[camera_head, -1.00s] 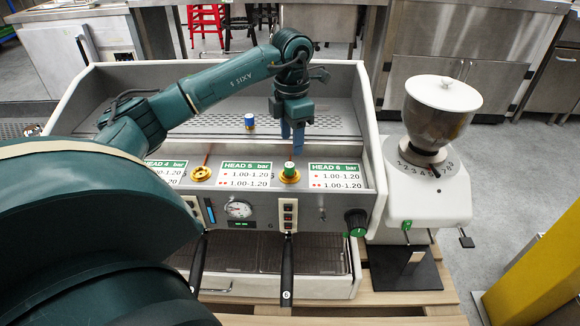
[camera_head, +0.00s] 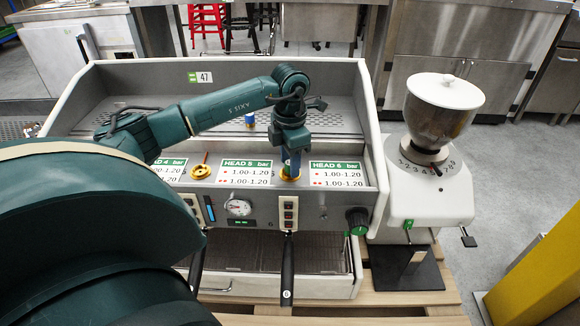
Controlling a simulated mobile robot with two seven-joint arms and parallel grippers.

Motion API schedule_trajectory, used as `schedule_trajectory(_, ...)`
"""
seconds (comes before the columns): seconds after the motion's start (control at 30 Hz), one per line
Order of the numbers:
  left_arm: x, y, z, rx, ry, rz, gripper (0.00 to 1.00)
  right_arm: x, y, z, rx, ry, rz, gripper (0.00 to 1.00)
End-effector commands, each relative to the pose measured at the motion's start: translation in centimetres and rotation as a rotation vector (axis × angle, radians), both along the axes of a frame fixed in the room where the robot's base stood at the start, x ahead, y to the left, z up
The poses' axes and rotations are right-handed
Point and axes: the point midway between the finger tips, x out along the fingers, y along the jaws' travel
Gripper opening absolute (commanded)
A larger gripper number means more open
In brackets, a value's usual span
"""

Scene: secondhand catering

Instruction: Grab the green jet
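The green jet that stood in the round brass holder (camera_head: 290,177) between the HEAD 5 and HEAD 6 labels is now hidden by my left gripper. My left gripper (camera_head: 291,163) points straight down, with its blue fingertips at the brass holder, around or just in front of where the jet stands. I cannot tell whether the fingers are closed on it. My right gripper is not in view.
A blue jet (camera_head: 250,120) stands on the machine's top tray, behind my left gripper. Another brass holder (camera_head: 201,171) with a thin red pointer is to the left. A grinder (camera_head: 428,180) with a hopper stands to the right of the coffee machine (camera_head: 355,150).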

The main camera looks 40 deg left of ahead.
Motion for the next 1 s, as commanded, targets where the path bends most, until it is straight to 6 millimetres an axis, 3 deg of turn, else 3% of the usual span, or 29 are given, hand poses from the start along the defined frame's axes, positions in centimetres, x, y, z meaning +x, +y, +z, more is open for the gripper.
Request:
schedule_trajectory(0.47,0.01,-0.02,0.03,0.000,0.000,0.000,0.00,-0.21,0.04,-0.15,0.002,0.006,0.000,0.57)
schedule_trajectory(1.0,0.12,0.01,0.81,0.000,-0.005,0.000,0.00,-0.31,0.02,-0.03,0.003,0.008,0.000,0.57)
